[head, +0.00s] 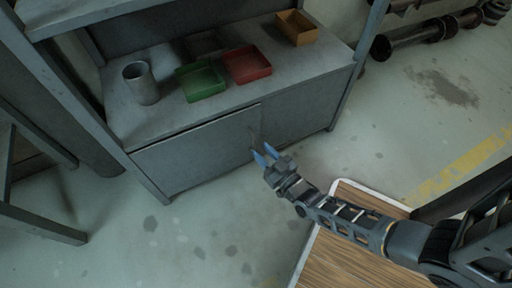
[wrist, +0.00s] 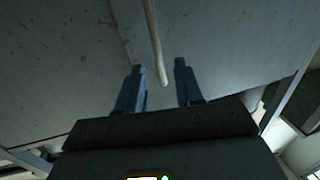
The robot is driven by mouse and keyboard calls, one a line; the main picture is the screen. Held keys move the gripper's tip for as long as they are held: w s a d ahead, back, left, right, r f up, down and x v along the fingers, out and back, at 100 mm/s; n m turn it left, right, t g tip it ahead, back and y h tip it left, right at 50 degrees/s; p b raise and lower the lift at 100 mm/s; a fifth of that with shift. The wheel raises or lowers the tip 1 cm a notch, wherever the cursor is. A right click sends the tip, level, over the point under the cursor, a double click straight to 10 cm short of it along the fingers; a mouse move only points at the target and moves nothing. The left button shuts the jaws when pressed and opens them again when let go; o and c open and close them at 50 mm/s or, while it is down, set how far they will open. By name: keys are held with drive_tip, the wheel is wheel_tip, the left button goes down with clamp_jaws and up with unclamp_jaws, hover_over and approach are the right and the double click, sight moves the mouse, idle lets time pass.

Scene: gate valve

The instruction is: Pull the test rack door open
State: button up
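The grey test rack (head: 328,66) has a door on its lower left front (head: 195,148); the door panel also fills much of the wrist view (wrist: 70,75). A dark line runs along the door's top edge. A thin pale bar handle (wrist: 153,40) runs down from the top of the wrist view and ends between my fingertips. My gripper (head: 265,157) is at the door's right side, by the lower part of the handle. In the wrist view its two blue fingers (wrist: 158,72) stand apart, with gaps on both sides of the handle. I see no contact.
On the rack top are a grey cup (head: 141,84), a green tray (head: 201,96), a red tray (head: 247,79) and an orange bin (head: 297,28). Pipes (head: 420,35) lie at the back right. The floor (head: 190,235) before the door is clear.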

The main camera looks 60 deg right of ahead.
drive_tip(key=x, duration=0.3)
drive_tip(key=shift+w+b, duration=0.1)
drive_tip(key=shift+b, duration=0.25)
clamp_jaws()
idle(1.2)
